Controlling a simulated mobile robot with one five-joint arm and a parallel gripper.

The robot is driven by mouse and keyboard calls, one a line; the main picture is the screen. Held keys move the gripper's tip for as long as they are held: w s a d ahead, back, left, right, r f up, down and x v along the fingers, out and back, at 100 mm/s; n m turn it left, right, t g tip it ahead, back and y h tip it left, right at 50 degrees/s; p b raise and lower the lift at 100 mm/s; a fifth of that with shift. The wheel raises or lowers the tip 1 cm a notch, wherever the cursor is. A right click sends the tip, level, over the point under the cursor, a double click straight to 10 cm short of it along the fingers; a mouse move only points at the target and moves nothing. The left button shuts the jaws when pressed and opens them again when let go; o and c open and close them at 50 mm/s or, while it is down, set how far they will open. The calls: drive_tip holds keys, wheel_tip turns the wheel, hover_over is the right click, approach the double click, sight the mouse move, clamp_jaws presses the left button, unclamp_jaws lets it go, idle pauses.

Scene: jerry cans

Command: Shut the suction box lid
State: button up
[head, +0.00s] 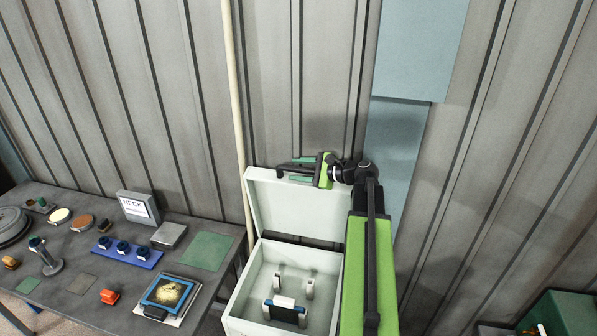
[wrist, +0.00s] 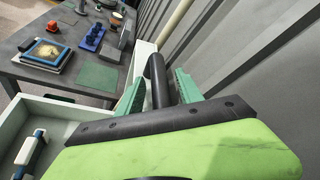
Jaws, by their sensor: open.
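The suction box (head: 235,307) is a pale open-topped box in the lower middle of the head view. Its lid (head: 290,207) stands raised at the back, near the wall. Inside are a dark and blue item (head: 284,310) and small pale holders. My gripper (head: 298,167) is at the lid's top edge, its fingers pointing left. In the wrist view its two green fingers (wrist: 158,92) are apart, with a dark bar between them. Whether the fingers touch the lid cannot be told. The box's rim also shows in the wrist view (wrist: 60,106).
A dark table (head: 65,275) on the left bears a blue tray (head: 127,252), a framed picture (head: 170,293), a sign (head: 138,207) and a green mat (head: 207,250). A corrugated wall (head: 170,90) with a pale vertical pole (head: 234,100) stands close behind the box. A green container (head: 560,315) is at lower right.

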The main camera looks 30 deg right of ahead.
clamp_jaws()
idle(1.3)
